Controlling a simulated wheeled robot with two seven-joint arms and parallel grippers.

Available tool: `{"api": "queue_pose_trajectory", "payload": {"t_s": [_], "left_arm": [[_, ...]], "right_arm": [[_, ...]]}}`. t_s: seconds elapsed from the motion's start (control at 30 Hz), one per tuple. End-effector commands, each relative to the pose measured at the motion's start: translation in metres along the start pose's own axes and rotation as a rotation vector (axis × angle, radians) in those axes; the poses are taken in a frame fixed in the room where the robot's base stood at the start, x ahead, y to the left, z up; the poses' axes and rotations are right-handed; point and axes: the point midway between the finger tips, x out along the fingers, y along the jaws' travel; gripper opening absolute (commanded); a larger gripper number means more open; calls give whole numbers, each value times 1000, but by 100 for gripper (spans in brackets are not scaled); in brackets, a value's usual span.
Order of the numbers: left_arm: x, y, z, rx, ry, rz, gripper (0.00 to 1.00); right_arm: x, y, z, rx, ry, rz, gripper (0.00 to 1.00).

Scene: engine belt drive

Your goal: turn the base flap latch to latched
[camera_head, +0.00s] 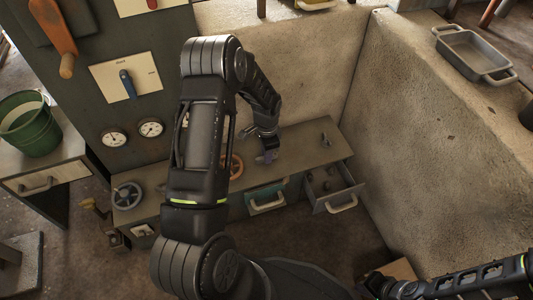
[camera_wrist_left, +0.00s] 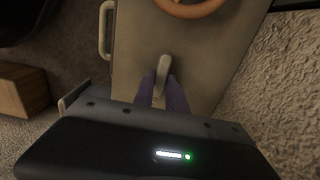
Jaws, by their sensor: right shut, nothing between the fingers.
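A small grey lever (camera_wrist_left: 163,68), which looks like the base flap latch, stands on the bench top in the left wrist view. My left gripper (camera_wrist_left: 162,82) has its purple fingers on either side of the lever's near end. The gap between them is narrow, and I cannot tell whether they press on it. In the head view my left gripper (camera_head: 267,156) is low over the bench top, right of the orange handwheel (camera_head: 234,166), and the lever cannot be made out there. My right gripper (camera_head: 378,287) is shut and empty at the lower right.
The bench (camera_head: 293,148) has a teal drawer (camera_head: 266,197) and an open grey drawer (camera_head: 333,190) with small parts inside. A panel with gauges (camera_head: 150,128) and a blue lever (camera_head: 128,84) stands behind left. A rough concrete wall (camera_head: 430,130) bounds the right side.

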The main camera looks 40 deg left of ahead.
Motion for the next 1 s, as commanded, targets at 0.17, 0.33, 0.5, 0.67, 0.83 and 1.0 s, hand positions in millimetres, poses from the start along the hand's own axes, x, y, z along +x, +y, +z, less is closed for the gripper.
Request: {"api": "queue_pose_trajectory", "payload": {"t_s": [0.17,0.33,0.5,0.67,0.83,1.0], "left_arm": [[0,0,0,1,0,0,33],[0,0,0,2,0,0,37],[-2,0,0,2,0,-1,37],[-16,0,0,2,1,-1,37],[-44,-1,0,1,2,-2,37],[-69,0,0,2,1,-1,37]], "right_arm": [[0,0,0,0,0,0,0],[0,0,0,0,0,0,0],[-1,0,0,0,0,0,0],[-7,-2,0,0,-3,0,0],[-18,-6,2,-1,-8,0,0],[-26,-9,3,-2,-13,-1,0]]}}
